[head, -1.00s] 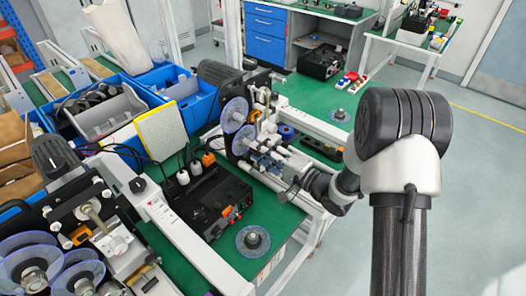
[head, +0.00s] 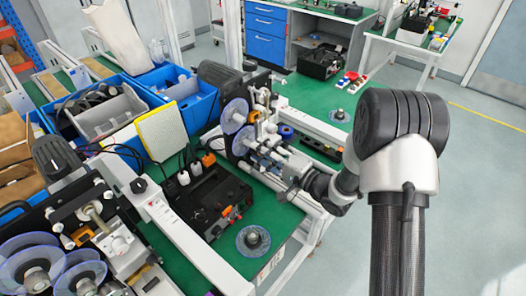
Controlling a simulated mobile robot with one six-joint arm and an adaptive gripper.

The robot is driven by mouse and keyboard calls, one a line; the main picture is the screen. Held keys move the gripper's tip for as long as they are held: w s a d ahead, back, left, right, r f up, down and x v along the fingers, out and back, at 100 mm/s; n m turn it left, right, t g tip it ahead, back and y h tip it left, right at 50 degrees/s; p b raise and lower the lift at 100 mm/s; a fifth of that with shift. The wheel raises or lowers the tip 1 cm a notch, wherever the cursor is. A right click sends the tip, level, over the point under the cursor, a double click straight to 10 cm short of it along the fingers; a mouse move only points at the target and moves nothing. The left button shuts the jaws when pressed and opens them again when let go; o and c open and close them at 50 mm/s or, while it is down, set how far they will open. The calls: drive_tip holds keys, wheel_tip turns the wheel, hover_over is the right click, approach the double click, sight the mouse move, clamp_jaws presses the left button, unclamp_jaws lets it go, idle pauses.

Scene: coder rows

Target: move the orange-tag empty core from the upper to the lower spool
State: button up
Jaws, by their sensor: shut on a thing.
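The winding machine on the middle bench carries an upper spool with a clear bluish disc (head: 235,115) and a lower spool with a similar disc (head: 243,141) just below it. My gripper (head: 284,174) is in front of the lower spool, to its right and slightly lower in the picture. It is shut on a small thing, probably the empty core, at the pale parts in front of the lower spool. The fingers and the machine's light rollers hide most of it. I cannot make out an orange tag on it.
A black control box (head: 208,198) stands left of my gripper. A disc with a dark hub (head: 253,241) lies on the green bench. A second machine with clear discs (head: 30,268) is at the lower left. Blue bins (head: 185,95) stand behind.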

drive_tip(key=shift+x, duration=1.85)
drive_tip(key=o, duration=1.1)
drive_tip(key=shift+c, duration=0.2)
drive_tip(key=shift+d, duration=0.15)
